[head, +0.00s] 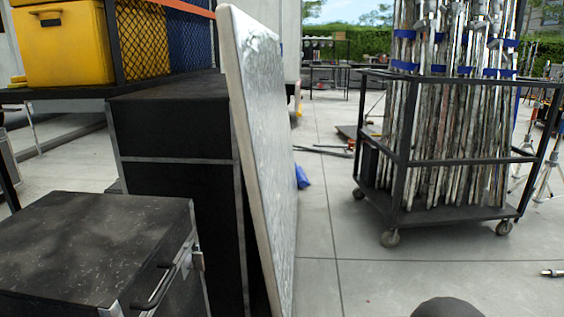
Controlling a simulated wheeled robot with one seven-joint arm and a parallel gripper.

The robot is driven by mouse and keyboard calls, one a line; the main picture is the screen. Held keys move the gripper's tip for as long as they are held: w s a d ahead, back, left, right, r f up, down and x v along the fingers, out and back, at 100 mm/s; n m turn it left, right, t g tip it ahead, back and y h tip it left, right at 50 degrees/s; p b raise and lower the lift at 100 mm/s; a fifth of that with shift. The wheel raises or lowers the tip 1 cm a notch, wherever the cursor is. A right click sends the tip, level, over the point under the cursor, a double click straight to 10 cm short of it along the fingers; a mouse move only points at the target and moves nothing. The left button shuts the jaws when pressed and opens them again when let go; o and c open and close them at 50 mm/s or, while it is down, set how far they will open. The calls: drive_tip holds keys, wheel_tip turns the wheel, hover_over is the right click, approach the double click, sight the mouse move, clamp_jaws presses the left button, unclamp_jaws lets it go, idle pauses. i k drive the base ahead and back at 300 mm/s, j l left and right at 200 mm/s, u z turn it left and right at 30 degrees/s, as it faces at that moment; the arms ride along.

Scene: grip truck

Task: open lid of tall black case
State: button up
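A tall black case (175,138) stands left of centre, with a light metal strip running across its front below the top. Its flat top (170,87) looks shut. A silvery panel (262,140) leans against its right side and hides part of it. A lower black case (90,245) stands in front of it at the left, with a black handle (160,285) and a metal latch (197,258); its scuffed top looks shut. The lower case covers part of the tall one. My gripper is not in view.
A wheeled black cart (463,210) full of upright poles stands at the right. Yellow bins (62,45) sit on a dark shelf at upper left. A blue item (301,177) lies beside the panel. Paved floor (345,270) between panel and cart is mostly clear.

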sight(65, 254)
drive_tip(key=u, duration=1.3)
